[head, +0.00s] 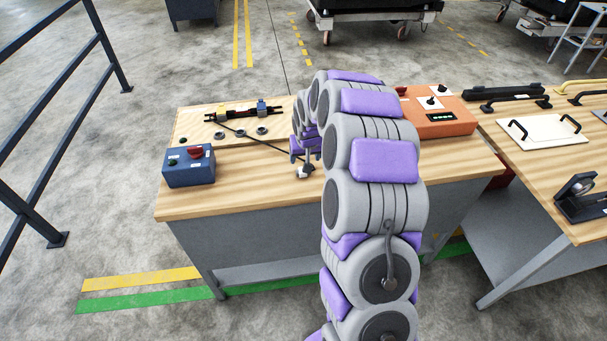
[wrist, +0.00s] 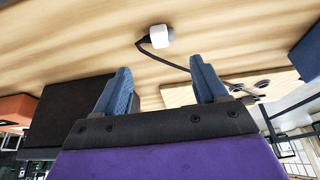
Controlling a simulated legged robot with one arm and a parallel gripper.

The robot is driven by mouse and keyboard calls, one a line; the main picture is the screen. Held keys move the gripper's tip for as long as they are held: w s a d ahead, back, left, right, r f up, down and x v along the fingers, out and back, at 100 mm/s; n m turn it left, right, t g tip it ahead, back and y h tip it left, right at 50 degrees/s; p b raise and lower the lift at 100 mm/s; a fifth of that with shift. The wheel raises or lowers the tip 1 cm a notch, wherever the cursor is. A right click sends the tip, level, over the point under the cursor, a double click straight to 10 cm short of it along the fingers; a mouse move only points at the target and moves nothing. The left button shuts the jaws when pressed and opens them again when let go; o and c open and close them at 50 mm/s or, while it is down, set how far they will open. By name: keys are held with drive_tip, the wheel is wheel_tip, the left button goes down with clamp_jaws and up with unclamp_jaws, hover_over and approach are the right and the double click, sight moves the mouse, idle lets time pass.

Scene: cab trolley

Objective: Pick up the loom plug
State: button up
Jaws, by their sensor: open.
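The loom plug (wrist: 157,36) is a small white block on a black cable, lying on the wooden bench top in the wrist view. It also shows in the head view as a small pale piece (head: 304,171) just below my gripper. My gripper (wrist: 160,72) is open and empty, its two blue fingers spread. The plug appears beyond the fingertips and roughly centred between them, apart from both. In the head view my arm hides much of the gripper (head: 306,153). The black cable (head: 268,140) runs from the plug back to a wooden board.
The light wooden board (head: 190,123) carries a dark fixture (head: 236,113) and several round grommets. A blue box with a red button (head: 188,168) stands left, an orange control box (head: 445,120) right. The bench front (head: 240,207) is clear. A second bench stands right.

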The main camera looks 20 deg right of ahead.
drive_tip(key=b, duration=0.1)
hover_over(300, 170)
drive_tip(key=s, duration=0.2)
drive_tip(key=f, duration=0.5)
drive_tip(key=shift+a+f, duration=0.15)
drive_tip(key=shift+a, duration=0.15)
drive_tip(key=b+x, duration=0.1)
drive_tip(key=x, duration=0.3)
drive_tip(key=shift+d+f+b, duration=0.25)
drive_tip(key=shift+d+b, duration=0.15)
drive_tip(key=shift+d, duration=0.05)
drive_tip(key=shift+w+f, duration=0.2)
drive_tip(key=shift+f, duration=0.15)
drive_tip(key=shift+a+r, duration=0.1)
drive_tip(key=shift+a, duration=0.1)
drive_tip(key=shift+c, duration=0.9)
drive_tip(key=c, duration=1.2)
drive_tip(key=shift+o, duration=0.2)
